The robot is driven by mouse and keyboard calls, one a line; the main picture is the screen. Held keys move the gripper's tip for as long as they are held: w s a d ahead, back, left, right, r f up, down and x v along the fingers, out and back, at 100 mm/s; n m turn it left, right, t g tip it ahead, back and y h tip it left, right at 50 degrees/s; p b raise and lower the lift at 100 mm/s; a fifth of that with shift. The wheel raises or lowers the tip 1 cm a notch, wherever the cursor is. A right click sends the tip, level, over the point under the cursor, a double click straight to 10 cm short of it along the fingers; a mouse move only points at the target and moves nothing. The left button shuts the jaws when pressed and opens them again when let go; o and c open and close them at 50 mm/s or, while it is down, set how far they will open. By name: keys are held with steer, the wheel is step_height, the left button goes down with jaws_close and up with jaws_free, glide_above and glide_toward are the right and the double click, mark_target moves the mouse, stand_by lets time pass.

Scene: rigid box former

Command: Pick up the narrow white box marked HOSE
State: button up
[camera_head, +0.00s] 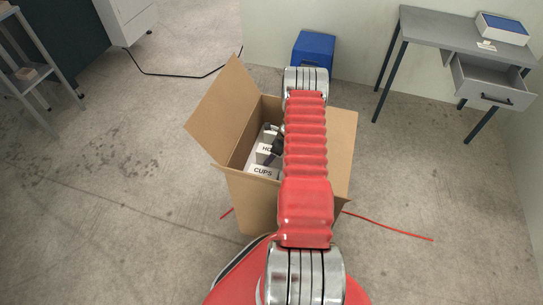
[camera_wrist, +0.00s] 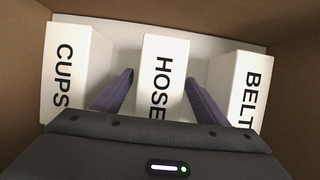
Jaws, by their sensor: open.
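The narrow white box marked HOSE (camera_wrist: 165,75) stands between two other white boxes inside an open cardboard carton (camera_head: 258,200). In the head view the HOSE box (camera_head: 266,149) is partly hidden by my arm. My gripper (camera_wrist: 158,88) is open inside the carton. Its two purple fingers lie on either side of the HOSE box, in the gaps beside it. I cannot tell whether they touch it. In the head view only a dark part of my gripper (camera_head: 276,148) shows beside the red arm.
The box marked CUPS (camera_wrist: 72,70) stands left of the HOSE box and the box marked BELT (camera_wrist: 240,85) stands right. The carton walls and raised flaps (camera_head: 228,95) enclose them. A blue bin (camera_head: 313,52), a grey desk (camera_head: 450,32) and a red cable (camera_head: 390,226) lie around it.

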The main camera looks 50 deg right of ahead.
steer(key=shift+f, duration=0.1)
stand_by(0.4)
steer(key=c, duration=1.3)
steer(key=shift+r, duration=5.25)
